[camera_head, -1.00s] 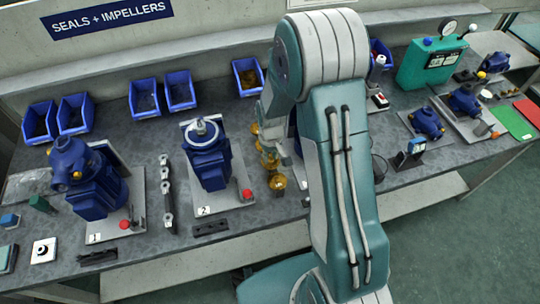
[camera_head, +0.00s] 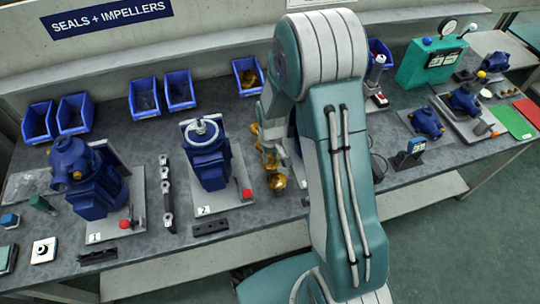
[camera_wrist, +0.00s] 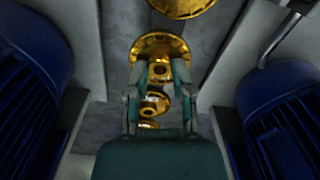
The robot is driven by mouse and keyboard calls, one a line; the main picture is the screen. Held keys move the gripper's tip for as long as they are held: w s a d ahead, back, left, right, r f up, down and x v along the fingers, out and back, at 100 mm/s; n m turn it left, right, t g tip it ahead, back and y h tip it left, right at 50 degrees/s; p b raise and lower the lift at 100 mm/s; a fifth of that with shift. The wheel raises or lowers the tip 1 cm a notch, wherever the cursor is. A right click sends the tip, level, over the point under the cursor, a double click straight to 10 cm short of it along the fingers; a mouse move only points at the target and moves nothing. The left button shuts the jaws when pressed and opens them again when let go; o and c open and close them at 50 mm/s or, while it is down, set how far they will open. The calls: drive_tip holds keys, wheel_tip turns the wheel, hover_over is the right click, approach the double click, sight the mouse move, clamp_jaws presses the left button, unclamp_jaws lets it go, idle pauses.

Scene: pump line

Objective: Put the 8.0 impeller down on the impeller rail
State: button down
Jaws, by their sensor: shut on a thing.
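My gripper (camera_wrist: 160,75) is shut on a brass impeller (camera_wrist: 160,45), with its fingers on either side of the hub. The 8.0 marking cannot be read. Another brass impeller (camera_wrist: 180,5) shows beyond it, and smaller brass parts (camera_wrist: 153,104) show below between the fingers. In the head view my gripper (camera_head: 270,145) is above the row of brass impellers (camera_head: 276,181) between two pumps, partly hidden by my arm. The impeller rail itself is mostly hidden, and I cannot tell whether the held impeller touches it.
Blue pump 2 (camera_head: 207,160) stands close to the left of my gripper, with a red knob (camera_head: 247,195) on its plate. Another blue pump (camera_wrist: 285,120) is close on the right in the wrist view. A blue bin (camera_head: 247,77) with brass parts stands behind.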

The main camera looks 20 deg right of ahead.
drive_tip(key=shift+c, duration=2.1)
unclamp_jaws()
drive_tip(key=shift+r, duration=0.1)
wheel_tip(320, 180, up, 9)
